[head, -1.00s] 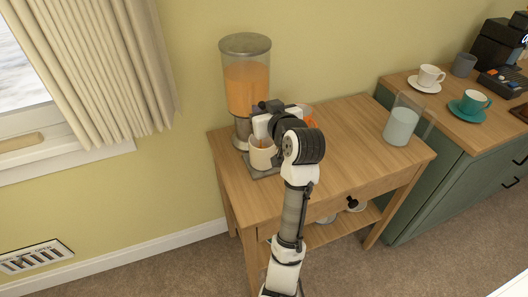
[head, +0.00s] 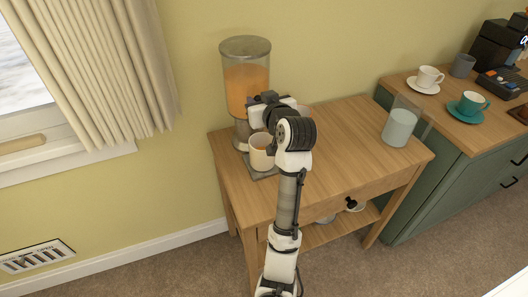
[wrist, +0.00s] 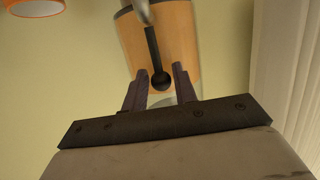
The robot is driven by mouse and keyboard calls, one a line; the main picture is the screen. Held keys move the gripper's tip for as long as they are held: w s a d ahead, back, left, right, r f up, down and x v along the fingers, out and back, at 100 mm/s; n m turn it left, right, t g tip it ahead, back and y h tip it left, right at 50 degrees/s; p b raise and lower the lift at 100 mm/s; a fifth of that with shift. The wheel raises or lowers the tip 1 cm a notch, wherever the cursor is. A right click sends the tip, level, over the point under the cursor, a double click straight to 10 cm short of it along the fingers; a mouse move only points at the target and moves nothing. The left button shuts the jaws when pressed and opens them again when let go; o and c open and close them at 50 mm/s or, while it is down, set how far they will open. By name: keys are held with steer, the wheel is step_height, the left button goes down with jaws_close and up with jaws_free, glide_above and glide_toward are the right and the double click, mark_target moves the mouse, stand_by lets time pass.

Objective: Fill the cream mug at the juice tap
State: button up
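The cream mug (head: 261,155) stands upright on the grey drip tray (head: 265,174) in front of the juice dispenser (head: 247,75). Its inside is too small to read clearly. The dispenser's clear tank holds orange juice. My gripper (head: 256,108) is at the dispenser's front, above the mug and apart from it. In the wrist view, the tap's black lever with a ball knob (wrist: 160,82) shows between the two fingers of my gripper (wrist: 159,82). The fingers are open, with a gap on each side of the knob. The tap's spout is hidden in the head view.
A clear pitcher (head: 400,124) with pale contents stands at the wooden table's (head: 345,150) right. An orange item (wrist: 35,7) shows in the wrist view. The green cabinet (head: 450,175) bears a white cup (head: 429,76) and a teal cup (head: 473,103). The table's front right is clear.

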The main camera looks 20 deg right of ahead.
mark_target(255, 79)
steer(key=shift+o, duration=1.4)
steer(key=shift+f, duration=0.1)
step_height(255, 79, up, 6)
steer(key=p, duration=0.5)
steer(key=shift+s, duration=0.35)
steer(key=b+v, duration=0.2)
steer(key=v, duration=1.1)
steer(key=shift+b, duration=0.35)
